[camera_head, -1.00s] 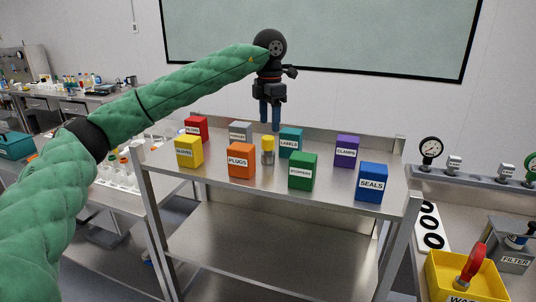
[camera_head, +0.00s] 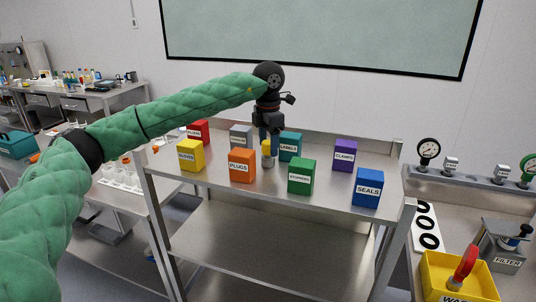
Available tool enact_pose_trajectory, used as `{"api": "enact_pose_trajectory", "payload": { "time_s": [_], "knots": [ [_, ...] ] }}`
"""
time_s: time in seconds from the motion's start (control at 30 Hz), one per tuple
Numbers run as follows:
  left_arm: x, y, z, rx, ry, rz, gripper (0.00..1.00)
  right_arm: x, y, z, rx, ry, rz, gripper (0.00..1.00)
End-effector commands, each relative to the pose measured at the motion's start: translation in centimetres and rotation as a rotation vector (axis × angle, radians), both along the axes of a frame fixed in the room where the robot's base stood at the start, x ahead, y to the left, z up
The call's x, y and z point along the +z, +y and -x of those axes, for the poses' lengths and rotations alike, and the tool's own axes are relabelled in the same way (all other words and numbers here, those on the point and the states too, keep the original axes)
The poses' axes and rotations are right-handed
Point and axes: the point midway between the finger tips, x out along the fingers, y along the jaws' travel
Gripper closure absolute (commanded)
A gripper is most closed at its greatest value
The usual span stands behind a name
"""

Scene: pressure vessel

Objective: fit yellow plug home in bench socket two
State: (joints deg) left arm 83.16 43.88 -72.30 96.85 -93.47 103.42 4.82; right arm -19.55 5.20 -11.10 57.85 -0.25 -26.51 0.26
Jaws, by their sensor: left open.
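The yellow plug (camera_head: 267,160), yellow on top with a grey metal lower part, stands upright on the steel bench shelf among labelled boxes. Bench socket two cannot be made out in this view. My right gripper is not in view.
Boxes crowd the plug: orange PLUGS (camera_head: 242,166), teal LABELS (camera_head: 290,146), green (camera_head: 301,177), a grey one (camera_head: 241,135), purple CLAMPS (camera_head: 344,155) and blue SEALS (camera_head: 367,188). A yellow bin (camera_head: 435,284), a FILTER unit (camera_head: 503,258) and a gauge (camera_head: 428,149) stand at right.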

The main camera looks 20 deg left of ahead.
Motion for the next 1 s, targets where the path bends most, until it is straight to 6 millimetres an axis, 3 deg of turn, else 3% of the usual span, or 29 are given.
{"api": "enact_pose_trajectory", "payload": {
  "time_s": [0.23, 0.53, 1.0],
  "knots": [
    [-0.13, 0.00, 0.00, 0.000, 0.000, 0.000, 0.43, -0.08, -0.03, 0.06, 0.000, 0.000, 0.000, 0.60],
    [-0.12, 0.01, -0.01, 0.000, 0.000, 0.000, 1.00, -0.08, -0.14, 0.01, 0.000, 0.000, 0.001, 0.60],
    [0.65, -0.02, -0.06, 0.000, -0.002, 0.002, 1.00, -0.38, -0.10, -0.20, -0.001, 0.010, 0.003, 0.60]
  ]
}}
